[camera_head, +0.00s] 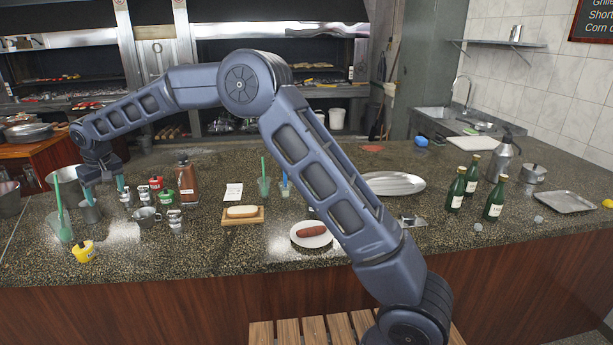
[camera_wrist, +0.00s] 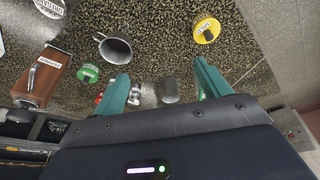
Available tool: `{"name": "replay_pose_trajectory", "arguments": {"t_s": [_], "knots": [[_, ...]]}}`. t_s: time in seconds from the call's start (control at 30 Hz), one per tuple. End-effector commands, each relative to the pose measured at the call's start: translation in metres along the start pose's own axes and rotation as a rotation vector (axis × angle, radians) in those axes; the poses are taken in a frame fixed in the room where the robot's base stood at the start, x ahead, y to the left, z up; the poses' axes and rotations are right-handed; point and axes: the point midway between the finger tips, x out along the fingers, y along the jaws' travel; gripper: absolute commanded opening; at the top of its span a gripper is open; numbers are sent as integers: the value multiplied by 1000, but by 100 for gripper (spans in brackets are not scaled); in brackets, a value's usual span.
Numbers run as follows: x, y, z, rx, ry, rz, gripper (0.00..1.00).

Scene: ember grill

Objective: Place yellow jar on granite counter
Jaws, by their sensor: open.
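The yellow jar (camera_head: 83,252) rests on the granite counter (camera_head: 150,262), near its front edge at the left. It has a dark top and a pale label. In the wrist view the yellow jar (camera_wrist: 206,31) shows at the upper right, beyond the fingertips and apart from them. My gripper (camera_head: 103,188) points down above the left part of the counter, behind the yellow jar and over small metal ware. In the wrist view my gripper (camera_wrist: 160,73) has its teal fingers spread, with nothing held; a grey cylinder and small silver items show between them.
A clear cup with a green straw (camera_head: 60,225) stands left of the jar. A metal cup (camera_head: 90,211) stands below my gripper. The counter front before the mug is clear.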

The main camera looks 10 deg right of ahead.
Motion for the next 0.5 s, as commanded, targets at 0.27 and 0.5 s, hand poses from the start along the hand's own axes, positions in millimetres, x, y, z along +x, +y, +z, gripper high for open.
{"name": "replay_pose_trajectory", "arguments": {"t_s": [0.27,0.5], "knots": [[-86,130,50,102,15,60,76],[-149,221,116,195,22,108,76]]}}
